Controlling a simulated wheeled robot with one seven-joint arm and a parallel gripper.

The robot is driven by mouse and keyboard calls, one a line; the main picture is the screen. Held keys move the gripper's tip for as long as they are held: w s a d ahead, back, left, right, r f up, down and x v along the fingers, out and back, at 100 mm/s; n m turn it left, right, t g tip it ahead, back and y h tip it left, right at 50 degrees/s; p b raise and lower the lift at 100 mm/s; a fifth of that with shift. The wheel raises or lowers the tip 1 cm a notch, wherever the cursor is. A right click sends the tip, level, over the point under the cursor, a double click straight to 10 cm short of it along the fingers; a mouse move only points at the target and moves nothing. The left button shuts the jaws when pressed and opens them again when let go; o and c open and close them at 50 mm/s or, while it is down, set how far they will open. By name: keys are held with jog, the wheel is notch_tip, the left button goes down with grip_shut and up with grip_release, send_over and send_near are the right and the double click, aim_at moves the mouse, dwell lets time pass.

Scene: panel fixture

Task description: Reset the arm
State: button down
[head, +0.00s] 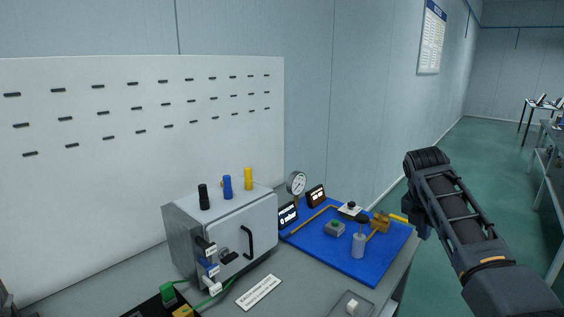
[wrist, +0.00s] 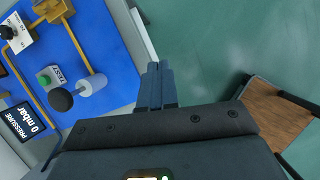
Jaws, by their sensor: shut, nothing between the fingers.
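My arm (head: 465,220) reaches up from the lower right in the head view, over the right end of the bench. My gripper shows in the wrist view (wrist: 160,72), its two blue-grey fingers pressed together with nothing between them. It points over the green floor, just off the right edge of the blue board. In the head view the fingers cannot be made out clearly behind the arm. The blue board (head: 350,264) carries a gauge (head: 296,182), a green button box (head: 334,229), a black-knobbed cylinder (head: 358,245) and a brass valve (head: 380,222).
A grey metal box (head: 222,235) with black, blue and yellow posts stands left of the board. A pegboard wall (head: 140,120) rises behind the bench. A small clear tray (head: 352,305) lies at the bench front. A brown-topped stool (wrist: 272,115) stands on the floor. Open green floor (head: 455,165) lies right.

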jog(key=s+a+f+m+t+y, duration=0.1)
jog(key=s+a+f+m, duration=0.3)
jog(key=f, duration=0.6)
jog(key=s+a+f+m+t+y, duration=0.15)
jog(key=s+a+f, duration=0.35)
jog(key=f, duration=0.5)
jog(key=s+a+f+m+t, duration=0.2)
jog(key=s+f+m, duration=0.1)
jog(key=s, duration=0.6)
jog(key=s+a+f+m+t, duration=0.2)
jog(key=s+a+f+m, duration=0.15)
jog(key=s, duration=0.65)
jog(key=s+r+m+t, duration=0.1)
jog(key=s+r+m, duration=0.2)
jog(key=s, duration=0.6)
jog(key=s+r+m+t, duration=0.2)
jog(key=s+r+m, duration=0.1)
jog(key=s, duration=0.7)
jog(key=s+r+m+t, duration=0.1)
jog(key=s+r+m, duration=0.2)
jog(key=s+r, duration=0.4)
jog(key=s+r+m+t+y, duration=0.1)
jog(key=s+r+m+t, duration=0.1)
jog(key=s+r+m, duration=0.2)
notch_tip(320, 180, up, 9)
jog(key=s, duration=0.3)
jog(key=shift+d, duration=0.2)
